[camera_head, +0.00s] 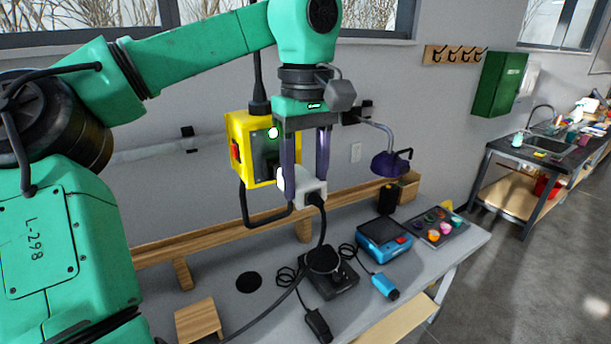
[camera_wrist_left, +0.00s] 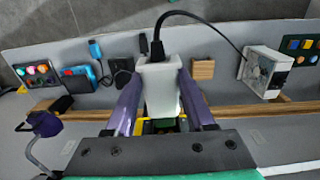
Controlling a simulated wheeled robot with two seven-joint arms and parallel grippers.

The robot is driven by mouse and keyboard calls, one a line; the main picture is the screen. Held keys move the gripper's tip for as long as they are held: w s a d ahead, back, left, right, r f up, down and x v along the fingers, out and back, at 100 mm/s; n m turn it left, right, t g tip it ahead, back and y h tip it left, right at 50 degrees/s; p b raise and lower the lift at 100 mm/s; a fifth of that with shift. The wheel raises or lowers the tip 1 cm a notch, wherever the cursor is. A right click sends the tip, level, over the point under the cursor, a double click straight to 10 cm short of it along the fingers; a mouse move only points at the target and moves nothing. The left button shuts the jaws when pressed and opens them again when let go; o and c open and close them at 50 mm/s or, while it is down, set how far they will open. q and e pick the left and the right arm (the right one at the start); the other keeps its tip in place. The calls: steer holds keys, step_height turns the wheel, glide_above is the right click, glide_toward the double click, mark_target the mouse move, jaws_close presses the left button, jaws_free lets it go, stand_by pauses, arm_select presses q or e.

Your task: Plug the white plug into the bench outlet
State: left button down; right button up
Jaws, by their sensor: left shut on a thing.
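My left gripper (camera_head: 306,180) is shut on the white plug (camera_head: 312,189), holding it above the bench. The plug also fills the middle of the left wrist view (camera_wrist_left: 160,88), between the two purple fingers. Its black cable (camera_head: 321,225) hangs from the end facing the camera. The yellow outlet box (camera_head: 239,137) hangs from a black cord just left of the gripper, with a red switch on its side. A little yellow (camera_wrist_left: 149,128) shows behind the plug in the wrist view. The plug's prongs and any contact with the box are hidden. My right gripper is out of view.
The bench (camera_head: 262,308) holds a black device (camera_head: 333,284), a blue device (camera_head: 384,240), a palette tray (camera_head: 452,232) and a wooden block (camera_head: 198,321). A purple lamp (camera_head: 388,165) stands to the right. A white fan box (camera_wrist_left: 257,69) shows in the wrist view.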

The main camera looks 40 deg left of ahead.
arm_select(q)
steer(key=shift+w+a, duration=0.2)
steer(key=shift+a, duration=0.4)
steer(key=shift+w+a, duration=0.15)
steer(key=shift+a, duration=0.4)
steer(key=shift+c, duration=0.9)
jaws_free()
steer(key=shift+d, duration=0.15)
steer(key=shift+r, duration=0.1)
step_height(320, 180, up, 7)
steer(key=shift+s+d+r, duration=0.1)
steer(key=shift+r, duration=0.15)
